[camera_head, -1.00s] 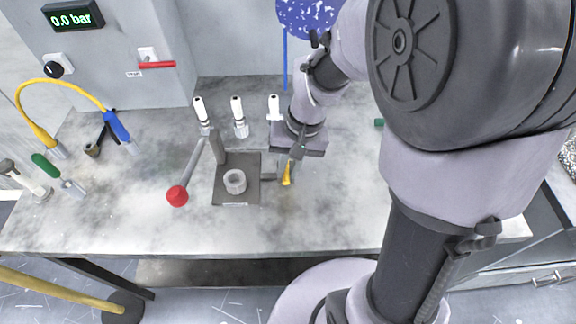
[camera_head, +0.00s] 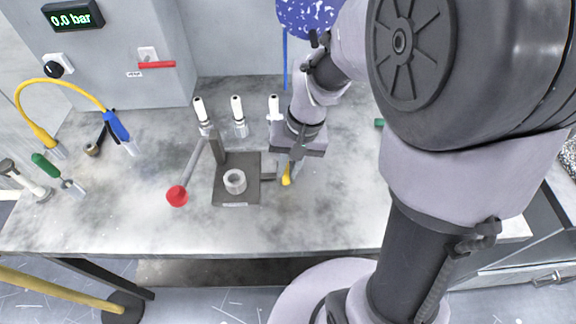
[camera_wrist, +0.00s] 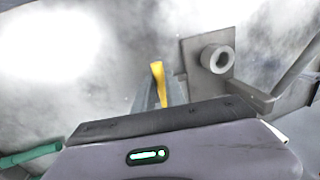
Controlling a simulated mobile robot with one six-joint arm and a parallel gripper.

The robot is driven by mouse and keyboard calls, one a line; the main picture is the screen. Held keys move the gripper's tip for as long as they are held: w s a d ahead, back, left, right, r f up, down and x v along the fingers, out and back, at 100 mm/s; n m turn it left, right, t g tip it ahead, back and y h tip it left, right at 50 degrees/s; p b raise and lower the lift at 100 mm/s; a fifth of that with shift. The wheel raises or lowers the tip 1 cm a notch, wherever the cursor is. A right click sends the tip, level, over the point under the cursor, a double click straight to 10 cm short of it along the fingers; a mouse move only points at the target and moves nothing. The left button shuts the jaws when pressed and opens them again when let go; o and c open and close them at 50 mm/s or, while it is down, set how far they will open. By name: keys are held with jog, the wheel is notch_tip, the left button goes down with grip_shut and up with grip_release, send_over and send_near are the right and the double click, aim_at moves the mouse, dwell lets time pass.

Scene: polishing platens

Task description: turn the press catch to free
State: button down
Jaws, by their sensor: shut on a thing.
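The press has a dark square base plate (camera_head: 224,191) with a pale ring-shaped cup (camera_head: 235,181) on it. Its lever ends in a red ball (camera_head: 177,196) at the left. The yellow catch (camera_head: 287,178) is beside the right edge of the base plate. My gripper (camera_head: 292,170) is shut on the catch from above. In the wrist view the yellow catch (camera_wrist: 158,74) sticks out between the fingers (camera_wrist: 162,95), and the base plate (camera_wrist: 192,56) is to its right.
Three white-capped bottles (camera_head: 238,115) stand behind the press. A grey cabinet with a display reading 0.0 bar (camera_head: 73,16) and a red handle (camera_head: 156,65) rises at the back left. A green-handled tool (camera_head: 46,165) lies at the left. The bench front (camera_head: 150,225) is clear.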

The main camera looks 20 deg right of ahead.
dwell(0.4)
jog(key=shift+w+d+n+g+p, duration=0.3)
jog(key=shift+d+n+p, duration=0.35)
jog(key=shift+n+p, duration=0.95)
jog(key=shift+w+d+n+g+p, duration=0.15)
jog(key=shift+d+n+g+p, duration=0.4)
jog(key=shift+n, duration=1.85)
jog(key=shift+w+d+n+g+p, duration=0.2)
jog(key=shift+d+n+p, duration=0.5)
jog(key=shift+n+p, duration=1)
jog(key=shift+w+n+b, duration=0.1)
jog(key=shift+n+b, duration=0.2)
jog(key=shift+n, duration=0.1)
jog(key=c, duration=1.4)
grip_release()
